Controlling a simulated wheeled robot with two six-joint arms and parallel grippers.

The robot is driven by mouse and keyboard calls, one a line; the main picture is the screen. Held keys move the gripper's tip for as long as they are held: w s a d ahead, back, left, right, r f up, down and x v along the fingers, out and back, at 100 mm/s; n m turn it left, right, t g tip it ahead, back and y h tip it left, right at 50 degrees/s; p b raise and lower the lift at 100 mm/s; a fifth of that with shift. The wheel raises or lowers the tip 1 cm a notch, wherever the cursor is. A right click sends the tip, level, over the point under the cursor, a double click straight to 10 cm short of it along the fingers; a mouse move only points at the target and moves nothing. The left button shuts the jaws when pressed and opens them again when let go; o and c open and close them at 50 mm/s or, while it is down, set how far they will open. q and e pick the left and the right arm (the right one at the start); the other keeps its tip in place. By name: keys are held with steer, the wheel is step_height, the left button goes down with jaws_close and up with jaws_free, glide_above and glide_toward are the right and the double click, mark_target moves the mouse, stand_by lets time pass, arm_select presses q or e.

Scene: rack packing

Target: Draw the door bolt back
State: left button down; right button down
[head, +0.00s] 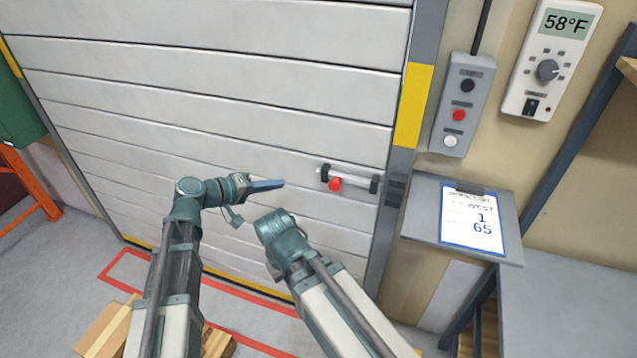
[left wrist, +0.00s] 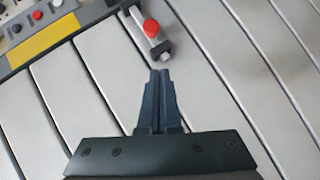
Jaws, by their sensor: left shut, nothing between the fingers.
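The door bolt (head: 350,178) is a short silver bar in dark brackets on the white slatted door (head: 230,95), with a red knob (head: 335,184) near its left end. The bolt's right end is close to the door's dark right frame. In the left wrist view the red knob (left wrist: 151,28) is just beyond my fingertips. My left gripper (head: 283,183) is shut and empty, left of the knob and apart from it in the head view; it also shows in the left wrist view (left wrist: 160,74). My right arm reaches in from below; its gripper's fingers are hidden.
A grey button box (head: 463,105) and a white thermostat (head: 550,60) are on the wall at right. A clipboard (head: 473,222) lies on a grey ledge below them.

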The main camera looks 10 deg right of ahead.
mark_target(330, 184)
arm_select(q)
steer(key=s+d+b+x, duration=0.1)
steer(key=b+x, duration=0.4)
steer(key=x, duration=0.8)
steer(key=shift+s+r, duration=0.2)
steer(key=shift+s, duration=0.45)
steer(key=shift+s+d+f, duration=0.2)
steer(key=shift+s+d, duration=0.15)
steer(key=shift+d, duration=0.35)
